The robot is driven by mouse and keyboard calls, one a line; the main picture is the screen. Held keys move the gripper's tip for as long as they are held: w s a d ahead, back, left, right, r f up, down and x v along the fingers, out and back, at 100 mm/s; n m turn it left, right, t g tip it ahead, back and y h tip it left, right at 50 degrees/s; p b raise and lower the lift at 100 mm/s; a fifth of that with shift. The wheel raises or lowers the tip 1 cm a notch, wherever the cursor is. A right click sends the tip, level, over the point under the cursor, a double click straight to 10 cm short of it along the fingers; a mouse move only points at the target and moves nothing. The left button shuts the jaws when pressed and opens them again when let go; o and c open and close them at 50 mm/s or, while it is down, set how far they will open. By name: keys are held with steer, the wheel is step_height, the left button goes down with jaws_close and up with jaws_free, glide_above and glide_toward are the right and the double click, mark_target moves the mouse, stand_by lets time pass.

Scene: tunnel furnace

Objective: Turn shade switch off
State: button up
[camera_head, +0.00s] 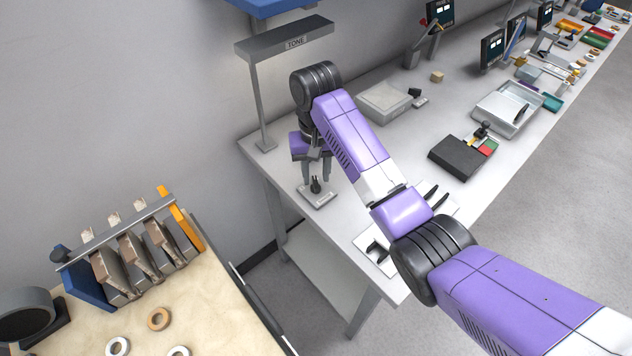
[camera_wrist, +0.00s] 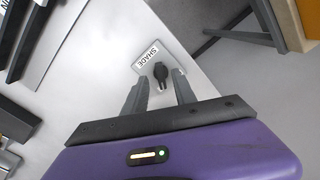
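The shade switch is a small black lever (camera_head: 316,187) on a light plate (camera_head: 319,198) near the left end of the grey workbench. In the wrist view the black lever (camera_wrist: 161,72) stands on a plate with a "SHADE" label (camera_wrist: 147,57). My gripper (camera_head: 317,178) is above the switch, pointing down. In the wrist view its two grey fingers (camera_wrist: 160,84) are spread apart, with the lever just beyond and between their tips. Nothing is held. Whether a fingertip touches the lever cannot be told.
A lamp-like stand marked "TONE" (camera_head: 285,40) rises behind my gripper. A white box (camera_head: 384,100), a black box (camera_head: 462,157) and a metal tray (camera_head: 508,107) stand farther along the bench. A wooden table (camera_head: 215,318) with rings and a rack (camera_head: 130,250) is at lower left.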

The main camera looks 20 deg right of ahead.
mark_target(316, 185)
steer(key=shift+f, duration=1.45)
steer(key=shift+c, duration=0.2)
jaws_close()
